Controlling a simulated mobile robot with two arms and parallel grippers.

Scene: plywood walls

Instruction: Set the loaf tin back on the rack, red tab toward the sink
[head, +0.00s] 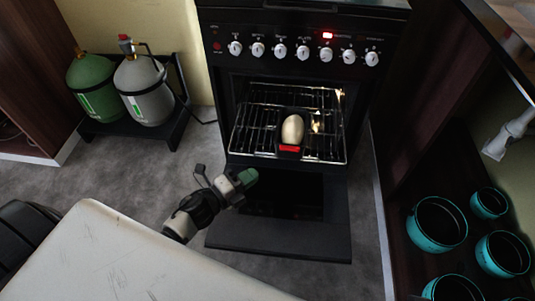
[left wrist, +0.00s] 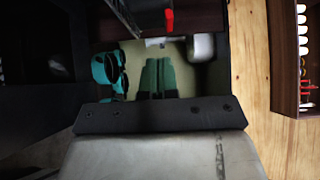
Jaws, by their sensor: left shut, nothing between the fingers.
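A dark loaf tin (head: 281,139) holding a pale rounded loaf (head: 292,129) rests on the wire rack (head: 255,140) inside the open oven (head: 222,105). Its red tab (head: 289,148) points to the front, toward the lowered oven door. My left gripper (head: 248,178) has green fingertips and is in front of the rack, below and left of the tin, apart from it. In the left wrist view its green fingers (left wrist: 158,79) are closed together and empty. The sink basin is not clearly seen; a white drain pipe (head: 510,136) is at the right. My right gripper is out of view.
The lowered oven door (head: 280,232) juts out over the floor. A pale worktop (head: 130,260) fills the lower left. Two gas cylinders (head: 92,88) (head: 142,88) stand on a low stand at left. Several teal pots (head: 438,224) sit in the right cabinet.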

